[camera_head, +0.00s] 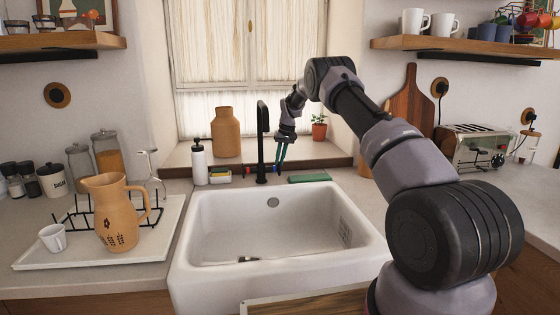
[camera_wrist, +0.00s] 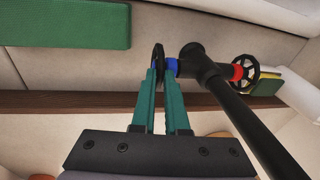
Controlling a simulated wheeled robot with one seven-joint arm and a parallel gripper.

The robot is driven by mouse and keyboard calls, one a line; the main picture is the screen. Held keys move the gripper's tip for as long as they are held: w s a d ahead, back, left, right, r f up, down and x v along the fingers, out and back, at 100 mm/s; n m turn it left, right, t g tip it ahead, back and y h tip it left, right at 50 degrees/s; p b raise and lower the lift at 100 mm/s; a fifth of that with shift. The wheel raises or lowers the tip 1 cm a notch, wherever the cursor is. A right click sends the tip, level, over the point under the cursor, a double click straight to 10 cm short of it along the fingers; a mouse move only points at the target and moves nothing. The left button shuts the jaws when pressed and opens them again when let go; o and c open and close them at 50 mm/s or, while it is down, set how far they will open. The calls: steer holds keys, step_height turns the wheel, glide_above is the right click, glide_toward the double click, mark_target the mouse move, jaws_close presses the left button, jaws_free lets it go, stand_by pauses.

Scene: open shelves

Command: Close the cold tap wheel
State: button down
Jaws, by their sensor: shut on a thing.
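The cold tap wheel (camera_wrist: 158,52) is a thin black wheel, seen nearly edge-on in the wrist view, with a blue collar (camera_wrist: 172,65) joining it to the black tap (camera_wrist: 205,68). My gripper (camera_wrist: 161,74) has its teal fingertips shut on the wheel's rim. In the head view, the tap (camera_head: 262,140) stands behind the sink, and my gripper (camera_head: 281,158) points down at its right side. The wheel is too small there to see clearly. The hot tap wheel (camera_wrist: 244,72), spoked with a red collar, is on the tap's other side.
A white sink (camera_head: 205,235) lies in front of the tap. A green block (camera_head: 309,179) lies right of it; a white bottle (camera_head: 199,162) and sponges (camera_head: 220,175) stand left. A potted plant (camera_head: 319,128) is on the sill behind. The sink's basin is largely clear.

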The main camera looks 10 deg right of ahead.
steer(key=c, duration=1)
jaws_free()
steer(key=shift+o, duration=0.2)
steer(key=shift+r, duration=0.15)
steer(key=v, duration=1)
steer(key=shift+r, duration=0.25)
steer(key=shift+s, duration=0.1)
